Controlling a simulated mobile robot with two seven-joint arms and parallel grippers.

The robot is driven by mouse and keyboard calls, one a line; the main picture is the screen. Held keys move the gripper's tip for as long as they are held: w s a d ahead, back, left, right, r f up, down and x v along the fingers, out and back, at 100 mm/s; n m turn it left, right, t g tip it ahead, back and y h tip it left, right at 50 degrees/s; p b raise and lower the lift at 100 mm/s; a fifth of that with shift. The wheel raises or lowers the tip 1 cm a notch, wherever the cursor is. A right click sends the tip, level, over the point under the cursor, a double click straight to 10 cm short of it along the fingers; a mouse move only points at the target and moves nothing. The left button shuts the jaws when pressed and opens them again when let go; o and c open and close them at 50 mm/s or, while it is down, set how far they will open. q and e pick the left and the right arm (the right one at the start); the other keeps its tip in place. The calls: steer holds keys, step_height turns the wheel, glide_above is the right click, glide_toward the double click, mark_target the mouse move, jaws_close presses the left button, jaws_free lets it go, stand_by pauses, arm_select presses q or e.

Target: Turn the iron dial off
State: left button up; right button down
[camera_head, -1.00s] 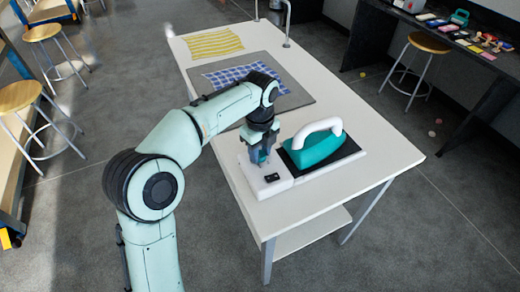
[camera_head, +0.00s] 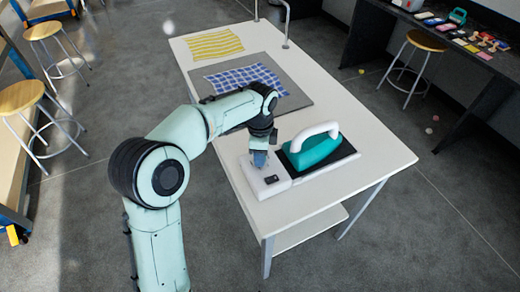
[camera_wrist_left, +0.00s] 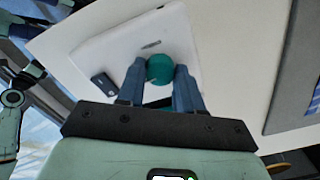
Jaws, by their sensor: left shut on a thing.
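A teal and white iron (camera_head: 313,147) rests on a black plate at the right end of a white base (camera_head: 268,186) on the table. The base's left part carries a small black switch (camera_head: 271,180). My left gripper (camera_head: 260,160) is over that left part. In the left wrist view, the round teal dial (camera_wrist_left: 160,69) sits between the two blue fingers of my left gripper (camera_wrist_left: 160,80), which is shut on it. The black switch (camera_wrist_left: 104,84) also shows there beside the fingers. In the head view the gripper hides the dial. My right gripper is not in view.
The white table (camera_head: 375,150) has a grey mat (camera_head: 298,95) with a blue checked cloth (camera_head: 243,77), and a yellow striped cloth (camera_head: 213,44) at the far end. Stools (camera_head: 428,41) stand on both sides. The table's front right is clear.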

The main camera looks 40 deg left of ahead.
arm_select(q)
steer(key=n+p, duration=0.1)
steer(key=n, duration=0.2)
steer(key=shift+r+n, duration=0.1)
steer(key=shift+n, duration=0.3)
steer(key=n+p, duration=0.1)
steer(key=n, duration=0.2)
steer(key=shift+n, duration=0.3)
steer(key=n+p, duration=0.1)
steer(key=n, duration=0.3)
steer(key=shift+n, duration=1.9)
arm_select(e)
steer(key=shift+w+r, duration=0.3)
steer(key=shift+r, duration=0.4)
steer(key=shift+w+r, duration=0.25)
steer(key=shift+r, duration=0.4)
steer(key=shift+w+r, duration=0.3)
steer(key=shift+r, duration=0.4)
arm_select(q)
steer(key=o, duration=1)
steer(key=shift+o, duration=0.2)
step_height(320, 180, up, 13)
steer(key=p, duration=0.2)
steer(key=shift+r, duration=0.15)
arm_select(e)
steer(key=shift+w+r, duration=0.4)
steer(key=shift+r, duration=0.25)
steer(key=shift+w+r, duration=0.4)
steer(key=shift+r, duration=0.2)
